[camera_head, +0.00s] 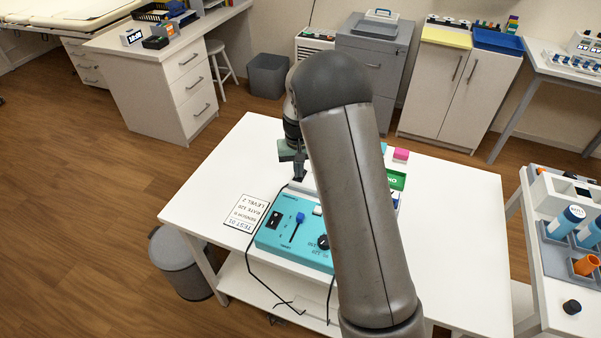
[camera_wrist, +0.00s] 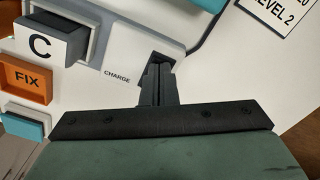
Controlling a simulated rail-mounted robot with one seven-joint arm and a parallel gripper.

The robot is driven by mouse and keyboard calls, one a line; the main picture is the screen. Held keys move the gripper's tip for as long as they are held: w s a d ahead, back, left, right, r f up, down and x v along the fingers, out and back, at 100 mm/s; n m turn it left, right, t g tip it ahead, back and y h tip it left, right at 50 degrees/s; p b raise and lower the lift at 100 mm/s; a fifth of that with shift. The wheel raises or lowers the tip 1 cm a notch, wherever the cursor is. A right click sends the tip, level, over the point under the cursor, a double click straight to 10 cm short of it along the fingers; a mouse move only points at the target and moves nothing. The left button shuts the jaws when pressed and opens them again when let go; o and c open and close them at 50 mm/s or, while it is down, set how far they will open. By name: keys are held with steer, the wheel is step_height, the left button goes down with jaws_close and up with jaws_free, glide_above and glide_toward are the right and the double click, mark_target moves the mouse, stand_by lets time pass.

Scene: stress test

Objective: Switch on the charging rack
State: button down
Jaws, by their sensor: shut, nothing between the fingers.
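The charging rack (camera_wrist: 133,47) is a white unit marked "CHARGE" in the wrist view. A grey block marked "C" (camera_wrist: 45,42) and an orange block marked "FIX" (camera_wrist: 26,80) sit at its left. My gripper (camera_wrist: 158,66) is shut and empty, with its fingertips over the rack's right end, just right of the "CHARGE" label. In the head view, my gripper (camera_head: 299,180) is at the table's far left part, and my arm hides most of the rack.
A teal device (camera_head: 285,235) with a blue slider, black switch and knob stands on the white table (camera_head: 455,215). A printed card (camera_head: 247,212) lies left of it. Black cables hang over the front. Pink (camera_head: 401,155) and green (camera_head: 397,180) items show right of my arm.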

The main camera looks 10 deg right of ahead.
steer(key=shift+r+p, duration=1.75)
steer(key=shift+r, duration=1.65)
steer(key=s+r, duration=0.6)
steer(key=s, duration=0.6)
steer(key=s+r, duration=0.7)
steer(key=s, duration=0.4)
steer(key=s+f+n, duration=0.1)
steer(key=s, duration=0.9)
steer(key=shift+s+f+t, duration=0.2)
steer(key=shift+s+t, duration=0.15)
steer(key=shift+t, duration=0.05)
